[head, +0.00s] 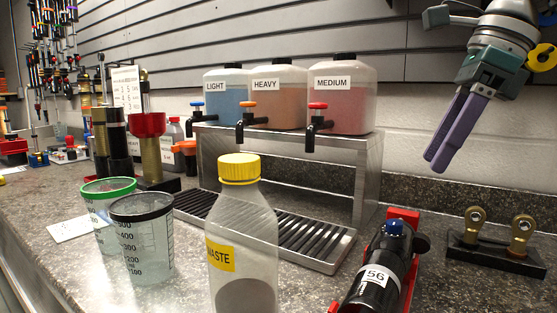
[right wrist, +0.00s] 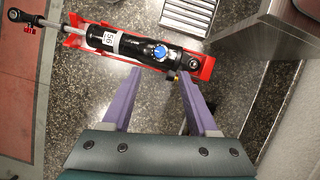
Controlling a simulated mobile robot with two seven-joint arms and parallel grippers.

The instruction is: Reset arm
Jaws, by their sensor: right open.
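My right gripper (head: 449,140) hangs at the upper right of the head view, above the counter and in front of the wall. Its two purple fingers point down and to the left. In the right wrist view the fingers (right wrist: 150,90) are spread apart with nothing between them. A black shock absorber (head: 378,270) marked 56, with a blue cap, lies in a red cradle on the counter at the lower right. The shock (right wrist: 130,45) also shows beyond the fingertips in the right wrist view. My left gripper is in neither view.
A waste bottle (head: 240,240) with a yellow cap stands front centre. Two measuring cups (head: 142,240) are to its left. Three fluid jugs (head: 345,105) sit on a metal stand (head: 370,165) behind a drip tray (head: 325,258). Brass eyelets on a black block (head: 495,250) are at the right.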

